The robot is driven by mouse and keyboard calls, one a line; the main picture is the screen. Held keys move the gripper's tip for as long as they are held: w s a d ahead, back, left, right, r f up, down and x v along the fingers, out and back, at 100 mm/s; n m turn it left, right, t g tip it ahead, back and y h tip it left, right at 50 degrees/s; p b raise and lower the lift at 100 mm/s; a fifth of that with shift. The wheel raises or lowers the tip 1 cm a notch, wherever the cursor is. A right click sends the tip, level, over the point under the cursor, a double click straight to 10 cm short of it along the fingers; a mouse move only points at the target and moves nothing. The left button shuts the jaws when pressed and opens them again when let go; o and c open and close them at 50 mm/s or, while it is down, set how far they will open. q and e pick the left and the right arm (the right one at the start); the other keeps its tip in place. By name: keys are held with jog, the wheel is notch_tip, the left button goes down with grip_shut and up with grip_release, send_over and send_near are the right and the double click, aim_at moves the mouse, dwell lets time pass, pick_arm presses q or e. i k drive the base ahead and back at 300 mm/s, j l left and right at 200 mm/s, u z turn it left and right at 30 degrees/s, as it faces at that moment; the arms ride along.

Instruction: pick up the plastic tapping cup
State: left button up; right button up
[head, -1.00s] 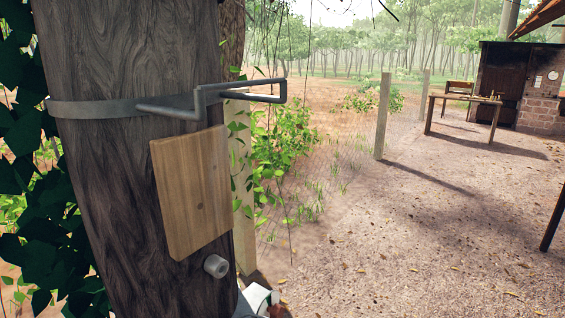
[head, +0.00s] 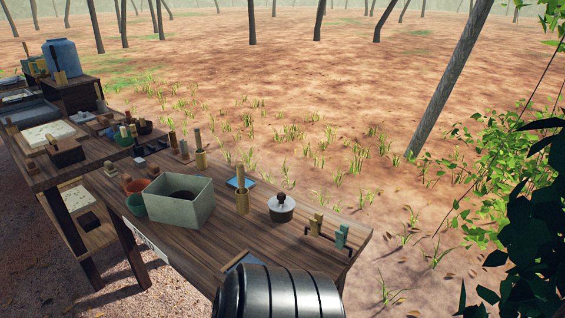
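A green cup (head: 136,204) stands on the near wooden table, at the left of a grey open box (head: 180,204). A reddish-brown cup (head: 136,187) is just behind it. More small cups or bowls, one dark green (head: 145,127), stand on the farther table. I cannot tell from this view which of these is the plastic tapping cup. Neither of my grippers is in view.
The near table (head: 228,238) also bears a lidded pot (head: 281,207), a bamboo holder (head: 242,198) and a small rack (head: 330,236). A black ribbed drum shape (head: 280,292) blocks the bottom centre. Leaves (head: 520,200) hang at right. Open ground lies beyond.

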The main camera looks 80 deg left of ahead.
aim_at(135, 202)
jog(key=u, duration=3.7)
jog(key=i+j, duration=0.1)
